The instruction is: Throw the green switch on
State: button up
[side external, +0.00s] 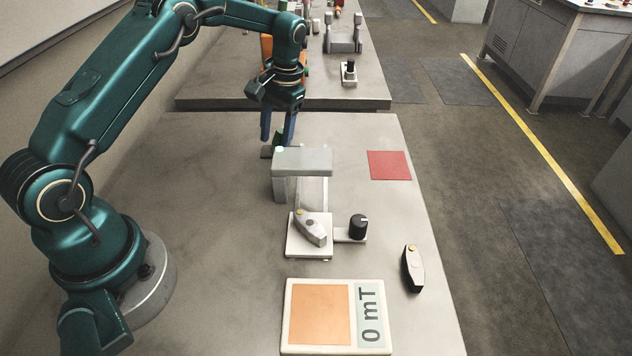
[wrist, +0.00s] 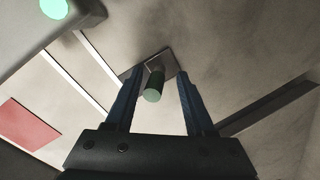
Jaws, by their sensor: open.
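The green switch (wrist: 153,88) is a short green lever with a rounded end, on a small dark base plate (wrist: 157,66) in the wrist view. It leans toward the camera there. In the side view only a bit of the green switch (side external: 279,139) shows, behind the grey block and between my fingers. My gripper (side external: 277,136) is open and points down over the switch. In the wrist view the two blue fingers of my gripper (wrist: 158,80) stand on either side of the lever, with a gap on both sides. I cannot tell whether either finger touches it.
A grey block (side external: 303,161) with a pale green lamp (wrist: 54,8) stands close by the switch. A red square (side external: 389,165) lies to its right.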

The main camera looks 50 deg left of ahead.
jog(key=shift+s+a+r+t+h, duration=0.1)
jog(key=shift+s+a+t+h, duration=0.2)
jog(key=shift+t+h, duration=0.25)
notch_tip(320, 180, up, 6)
jog(key=shift+w+d+f, duration=0.15)
jog(key=shift+f, duration=0.1)
jog(key=s+d+r+m+t, duration=0.1)
jog(key=s+d+r+t, duration=0.15)
jog(key=d+r, duration=0.65)
jog(key=s+d+r+n+t, duration=0.1)
jog(key=s+d+r+n, duration=0.1)
jog(key=s, duration=0.5)
jog(key=s+d+r+n+t, duration=0.1)
jog(key=s+d+r, duration=0.2)
jog(key=s, duration=0.4)
jog(key=shift+s+d+r+n+h, duration=0.15)
jog(key=shift+s+r+n+h, duration=0.15)
jog(key=shift+n+h, duration=0.1)
